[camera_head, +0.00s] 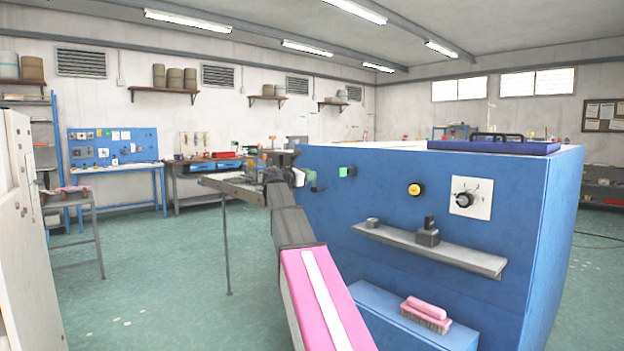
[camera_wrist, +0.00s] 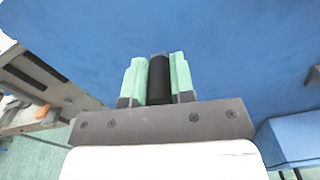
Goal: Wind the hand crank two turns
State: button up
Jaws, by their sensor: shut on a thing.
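My gripper (camera_head: 311,179) is at the left part of the blue cabinet's front (camera_head: 400,220), seen from behind along my pink arm. In the wrist view my gripper (camera_wrist: 160,80) has its two pale green fingers shut on a black upright cylinder (camera_wrist: 159,82), which looks like the hand crank's grip. The fingers touch it on both sides. The rest of the crank is hidden behind the fingers and the gripper body, so its angle cannot be told.
A green button (camera_head: 347,171), a yellow button (camera_head: 414,189) and a black dial on a white plate (camera_head: 470,198) sit to the right on the cabinet. Below them a grey shelf (camera_head: 460,255) sticks out. A pink brush (camera_head: 427,314) lies on a lower blue box. Open floor lies left.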

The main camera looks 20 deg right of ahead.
jog(key=shift+w, duration=0.1)
jog(key=shift+w+a, duration=0.3)
jog(key=shift+w, duration=0.45)
jog(key=shift+f, duration=0.1)
jog(key=shift+w+a, duration=0.1)
jog(key=shift+w, duration=0.15)
jog(key=o, duration=1.2)
jog(key=shift+s, duration=0.1)
jog(key=v, duration=0.9)
